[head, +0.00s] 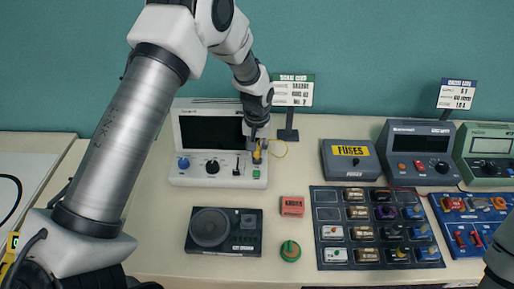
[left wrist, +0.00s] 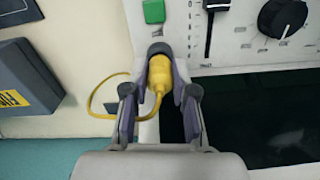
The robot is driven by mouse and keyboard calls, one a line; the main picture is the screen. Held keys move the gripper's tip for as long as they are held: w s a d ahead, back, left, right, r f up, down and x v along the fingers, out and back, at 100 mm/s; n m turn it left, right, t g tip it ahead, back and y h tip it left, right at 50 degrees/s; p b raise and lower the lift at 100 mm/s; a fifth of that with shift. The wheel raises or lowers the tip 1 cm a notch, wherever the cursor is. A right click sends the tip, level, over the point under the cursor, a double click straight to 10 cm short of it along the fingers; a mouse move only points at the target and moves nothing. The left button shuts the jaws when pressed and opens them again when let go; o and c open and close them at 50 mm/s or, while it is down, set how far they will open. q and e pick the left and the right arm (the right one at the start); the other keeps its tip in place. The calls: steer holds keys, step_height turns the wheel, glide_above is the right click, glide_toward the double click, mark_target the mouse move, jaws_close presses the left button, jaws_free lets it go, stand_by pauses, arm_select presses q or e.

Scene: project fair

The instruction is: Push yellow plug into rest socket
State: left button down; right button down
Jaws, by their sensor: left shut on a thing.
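My left gripper (head: 258,143) is at the right end of the white instrument (head: 218,180), which has a dark screen. It is shut on the yellow plug (head: 257,157). In the left wrist view the yellow plug (left wrist: 159,73) lies between the fingers of the gripper (left wrist: 160,85), with its thin yellow cord looping to the left. The plug's front end meets a dark round part (left wrist: 159,48) on the instrument's panel, beside the green button (left wrist: 154,11). I cannot tell whether this is the rest socket or how deep the plug sits. My right gripper is not in view.
A black speaker unit (head: 224,231), a red block (head: 292,206) and a green round piece (head: 290,251) lie in front. A dark tray (head: 327,196) of small parts and a grey fuses box (head: 349,161) stand to the right. A sign (head: 293,91) stands behind.

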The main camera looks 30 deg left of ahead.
arm_select(q)
steer(key=shift+f, duration=0.45)
stand_by(0.3)
steer(key=shift+c, duration=1.8)
jaws_free()
steer(key=shift+r+p, duration=2.95)
steer(key=shift+r, duration=1.1)
steer(key=shift+f, duration=0.1)
